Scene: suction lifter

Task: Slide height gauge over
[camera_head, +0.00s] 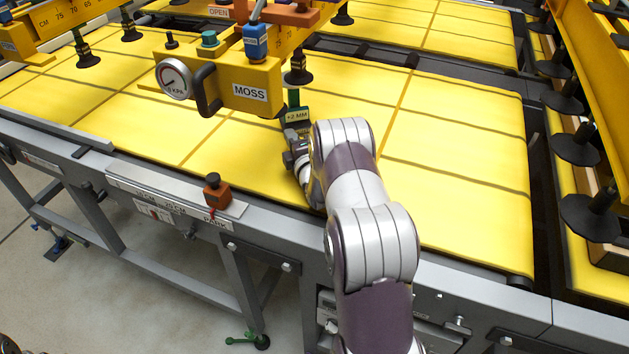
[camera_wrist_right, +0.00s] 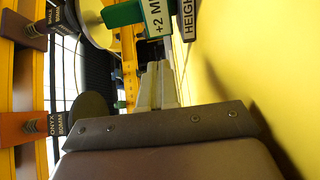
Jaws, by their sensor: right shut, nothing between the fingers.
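The height gauge (camera_head: 294,106) is a small green piece with a "+2 MM" label, standing on the yellow belt just right of the MOSS lifter head. It also shows at the top of the right wrist view (camera_wrist_right: 123,15), beside a dark "HEIGHT" label. My right gripper (camera_head: 297,134) is low over the belt, on the near side of the gauge. Its fingers (camera_wrist_right: 158,72) are shut with nothing between them and point towards the gauge; I cannot tell whether they touch it. My arm and hand hide part of the belt.
The yellow MOSS lifter head (camera_head: 232,78) with a pressure gauge (camera_head: 174,80) and dark handle (camera_head: 207,91) hangs close left of the height gauge. A dark suction cup (camera_head: 298,74) is just behind. The belt's right side (camera_head: 460,150) is clear.

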